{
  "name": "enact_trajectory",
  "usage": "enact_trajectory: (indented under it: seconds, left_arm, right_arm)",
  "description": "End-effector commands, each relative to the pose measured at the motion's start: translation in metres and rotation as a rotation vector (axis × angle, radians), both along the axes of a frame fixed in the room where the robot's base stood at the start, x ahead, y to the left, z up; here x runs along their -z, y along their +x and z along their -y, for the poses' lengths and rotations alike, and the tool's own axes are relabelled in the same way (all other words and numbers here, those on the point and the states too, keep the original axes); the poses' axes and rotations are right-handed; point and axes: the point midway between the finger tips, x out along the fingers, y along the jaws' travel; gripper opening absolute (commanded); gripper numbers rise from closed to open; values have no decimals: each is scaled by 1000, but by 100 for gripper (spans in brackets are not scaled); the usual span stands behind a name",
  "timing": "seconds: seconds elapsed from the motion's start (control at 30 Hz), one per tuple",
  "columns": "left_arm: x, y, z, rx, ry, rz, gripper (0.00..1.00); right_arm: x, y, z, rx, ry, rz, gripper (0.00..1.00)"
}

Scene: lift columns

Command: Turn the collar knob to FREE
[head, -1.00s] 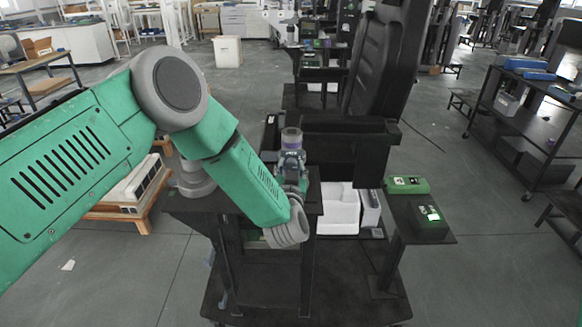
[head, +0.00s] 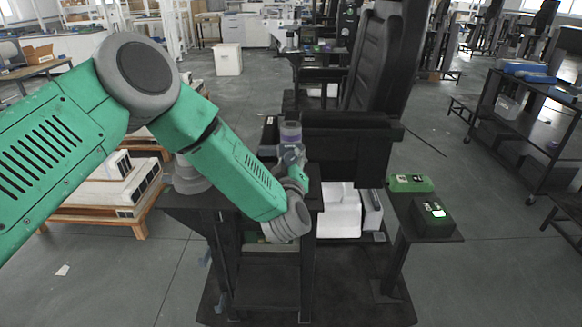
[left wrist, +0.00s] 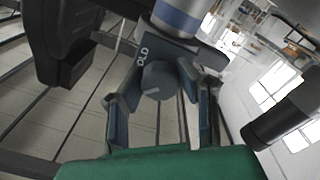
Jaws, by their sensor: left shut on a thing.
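My left gripper (head: 291,161) is shut on the knob, one finger on each side. In the head view the knob is hidden by the gripper. My right gripper is out of view.
A black padded chair (head: 375,75) stands close behind the column. White boxes on a wooden pallet (head: 112,190) lie at left.

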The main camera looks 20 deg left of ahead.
Motion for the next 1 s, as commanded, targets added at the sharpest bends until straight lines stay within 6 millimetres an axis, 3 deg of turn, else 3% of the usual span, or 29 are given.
enact_trajectory:
  seconds: [0.6, 1.0]
  left_arm:
    - [2, 1, -1, -2, -541, 159, 0]
    - [1, 0, -1, -3, -738, 213, 0]
  right_arm:
    - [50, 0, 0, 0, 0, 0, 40]
    - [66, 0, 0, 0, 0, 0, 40]
